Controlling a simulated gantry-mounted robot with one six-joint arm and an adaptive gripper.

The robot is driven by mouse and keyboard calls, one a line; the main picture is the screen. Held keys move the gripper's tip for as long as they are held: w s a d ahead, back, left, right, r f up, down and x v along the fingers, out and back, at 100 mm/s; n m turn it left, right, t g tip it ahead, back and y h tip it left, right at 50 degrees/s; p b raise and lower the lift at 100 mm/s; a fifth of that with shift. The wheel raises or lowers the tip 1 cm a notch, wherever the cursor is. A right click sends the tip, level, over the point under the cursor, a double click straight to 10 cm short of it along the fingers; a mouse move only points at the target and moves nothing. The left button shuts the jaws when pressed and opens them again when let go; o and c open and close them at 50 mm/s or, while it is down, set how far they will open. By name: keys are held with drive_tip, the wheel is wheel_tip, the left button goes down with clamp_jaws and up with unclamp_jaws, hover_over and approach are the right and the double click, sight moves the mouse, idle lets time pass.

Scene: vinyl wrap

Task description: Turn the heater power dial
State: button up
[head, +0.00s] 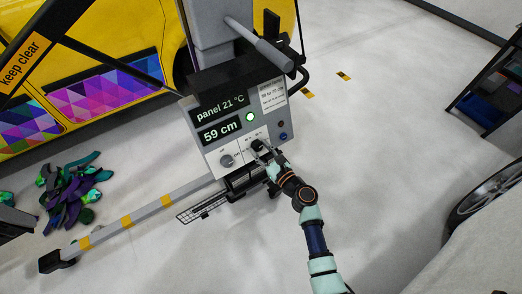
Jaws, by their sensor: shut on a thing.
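The heater control box (237,118) is grey and stands in the middle of the head view. Its displays read "panel 21 °C" and "59 cm", and a green light glows beside them. One grey dial (226,160) sits at the lower left of its face, uncovered. My gripper (260,147) is at the lower right of the face, shut on a dark dial (257,144) there. The gripper's fingers partly cover this dial, and its pointer setting and the small labels are too small to read.
A grey stand leg (135,218) with yellow bands runs to the lower left. A pile of vinyl scraps (72,190) lies on the floor. A yellow vehicle (120,40) stands behind. A dark shelf (492,95) and a wheel (487,190) are at right. Floor between is clear.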

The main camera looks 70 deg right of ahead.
drive_tip(key=n+y, duration=0.1)
drive_tip(key=n, duration=0.2)
drive_tip(key=n+y, duration=0.1)
drive_tip(key=n, duration=0.2)
drive_tip(key=shift+d+r+n+t+y+b, duration=0.1)
drive_tip(key=shift+d+n+t+y+b, duration=0.05)
drive_tip(key=shift+n+t+y+b, duration=0.2)
drive_tip(key=shift+s+n+y, duration=0.1)
drive_tip(key=shift+n+y, duration=0.45)
drive_tip(key=shift+n, duration=0.8)
drive_tip(key=shift+n+y, duration=0.5)
drive_tip(key=shift+n, duration=0.8)
drive_tip(key=shift+p, duration=0.3)
drive_tip(key=o, duration=1.1)
drive_tip(key=v, duration=1.2)
drive_tip(key=shift+r, duration=0.4)
